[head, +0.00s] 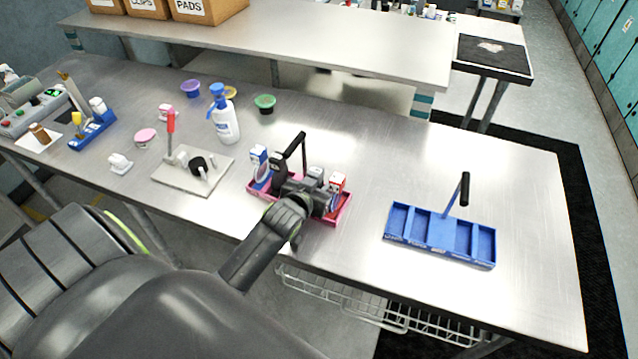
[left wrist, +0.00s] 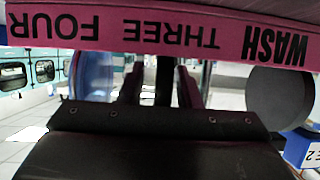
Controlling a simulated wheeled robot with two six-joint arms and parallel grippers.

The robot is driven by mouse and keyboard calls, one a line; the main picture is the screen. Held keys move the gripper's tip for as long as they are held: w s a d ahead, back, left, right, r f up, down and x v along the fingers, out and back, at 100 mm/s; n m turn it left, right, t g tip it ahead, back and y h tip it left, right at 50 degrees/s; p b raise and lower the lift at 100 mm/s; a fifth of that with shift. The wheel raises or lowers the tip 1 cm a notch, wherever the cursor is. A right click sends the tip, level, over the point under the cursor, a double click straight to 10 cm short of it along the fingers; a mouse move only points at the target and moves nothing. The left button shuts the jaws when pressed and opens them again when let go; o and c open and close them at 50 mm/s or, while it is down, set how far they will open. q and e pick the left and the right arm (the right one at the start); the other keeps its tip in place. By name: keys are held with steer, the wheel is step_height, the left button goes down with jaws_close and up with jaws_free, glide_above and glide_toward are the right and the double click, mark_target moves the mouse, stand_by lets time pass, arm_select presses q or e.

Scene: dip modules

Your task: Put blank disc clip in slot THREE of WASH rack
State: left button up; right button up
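The pink WASH rack (head: 339,219) stands mid-table in the head view, with a black upright handle (head: 303,150). My left gripper (head: 300,188) is low over its middle and hides much of its compartments. A white-and-blue clip (head: 258,157) with a round clear part stands in its left end. A red-and-white clip (head: 337,182) stands toward the right end. In the left wrist view, the rack's front wall (left wrist: 130,27) reads WASH, THREE and FOUR upside down, close to my left fingers (left wrist: 160,85). What lies between the fingers is unclear. My right gripper is out of view.
An empty-looking blue rack (head: 440,236) with a black handle stands to the right. A grey plate (head: 180,180) with a red-handled device and a white bottle (head: 226,124) stand to the left. Table space between the racks is clear.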

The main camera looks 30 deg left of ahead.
arm_select(q)
steer(key=shift+r, duration=0.15)
steer(key=b+v, duration=0.1)
steer(key=v, duration=1.1)
steer(key=shift+b, duration=0.3)
